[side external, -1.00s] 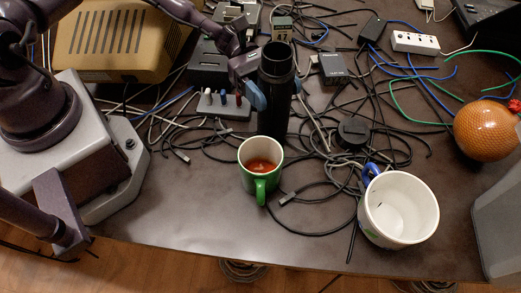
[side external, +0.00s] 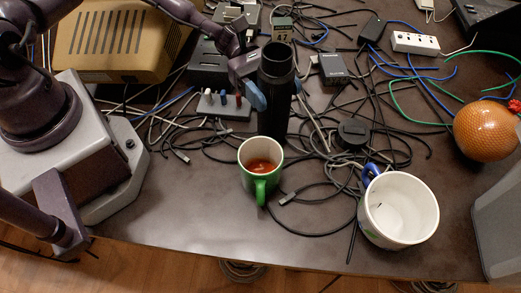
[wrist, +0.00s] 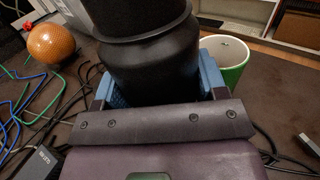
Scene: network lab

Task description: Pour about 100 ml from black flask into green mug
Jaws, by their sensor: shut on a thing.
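The black flask (side external: 275,95) stands upright in the side external view, its open mouth facing up. My gripper (side external: 254,92) is shut on the flask from the left, with a blue finger pad against its side. In the wrist view the flask (wrist: 150,60) fills the space between the blue pads of my gripper (wrist: 158,88). The green mug (side external: 262,180) stands upright just in front of the flask, handle toward the camera, with reddish-brown liquid inside. Part of the green mug (wrist: 232,60) also shows in the wrist view. I cannot tell whether the flask touches the table.
A large white mug (side external: 399,212) with a blue handle stands at the front right. An orange ball (side external: 486,130) lies at the far right. Tangled cables (side external: 320,185) cover the middle of the table. A power strip (side external: 222,105) lies left of the flask.

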